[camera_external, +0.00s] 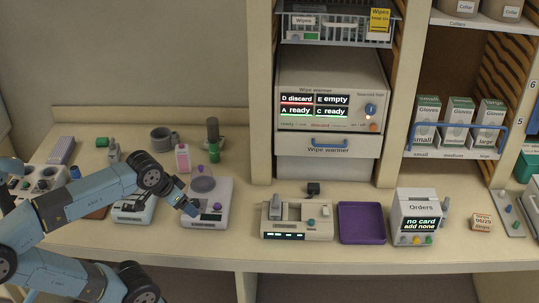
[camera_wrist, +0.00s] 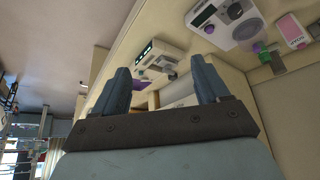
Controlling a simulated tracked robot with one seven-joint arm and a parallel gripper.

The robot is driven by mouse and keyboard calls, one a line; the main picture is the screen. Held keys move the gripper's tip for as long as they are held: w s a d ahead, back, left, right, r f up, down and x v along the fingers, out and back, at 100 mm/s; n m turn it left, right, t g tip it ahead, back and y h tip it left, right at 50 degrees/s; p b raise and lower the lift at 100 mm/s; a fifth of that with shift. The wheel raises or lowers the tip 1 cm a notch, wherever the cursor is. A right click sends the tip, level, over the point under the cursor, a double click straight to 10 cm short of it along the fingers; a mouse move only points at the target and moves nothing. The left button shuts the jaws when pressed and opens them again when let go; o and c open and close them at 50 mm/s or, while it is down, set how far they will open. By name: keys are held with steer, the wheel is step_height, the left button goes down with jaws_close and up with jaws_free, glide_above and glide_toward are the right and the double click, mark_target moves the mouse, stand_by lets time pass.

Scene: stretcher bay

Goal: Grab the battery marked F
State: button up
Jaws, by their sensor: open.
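No battery with a readable F shows in either view. A cream charger-like dock (camera_external: 297,229) stands on the counter left of the purple tray, with a grey upright block (camera_external: 275,208) at its left and an empty-looking bay beside it. I cannot tell whether that block is a battery, and no letter on it is legible. The dock also shows in the wrist view (camera_wrist: 150,62), beyond my fingers. My gripper (camera_wrist: 163,72) is open, with nothing between its two blue fingers. In the external view my gripper (camera_external: 190,207) is over the white scale-like device, left of the dock.
The white device (camera_external: 207,218) with a purple knob stands under my gripper. A purple tray (camera_external: 362,223) and an orders box (camera_external: 417,222) stand right of the dock. The wipe warmer (camera_external: 328,95) hangs above.

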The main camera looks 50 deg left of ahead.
steer(key=w+a+f+m+t+y, duration=0.1)
steer(key=w+a+y, duration=0.1)
steer(key=w+a, duration=0.75)
steer(key=w+a+f+m+t+y, duration=0.2)
steer(key=w+a, duration=0.3)
steer(key=a, duration=1)
steer(key=a+f+m+y, duration=0.3)
steer(key=a+m+y, duration=0.15)
steer(key=a, duration=1.55)
steer(key=s+a+r+m+t+y, duration=0.1)
steer(key=s+a+r+m+y, duration=0.2)
steer(key=s+a+m, duration=0.6)
steer(key=s+a+r+m+t+y, duration=0.1)
steer(key=s+a+r+m+y, duration=0.2)
steer(key=s+a+m, duration=0.5)
glide_toward(113, 146)
steer(key=shift+s+f+m, duration=0.35)
steer(key=shift+s+f, duration=0.2)
steer(key=shift+s, duration=0.2)
steer(key=shift+w+a+f, duration=0.1)
steer(key=shift+a+f, duration=0.05)
steer(key=x, duration=0.8)
steer(key=shift+f+x, duration=0.15)
steer(key=shift+x, duration=1.2)
steer(key=shift+f+x, duration=0.2)
steer(key=shift+x, duration=1.15)
steer(key=shift+w, duration=0.1)
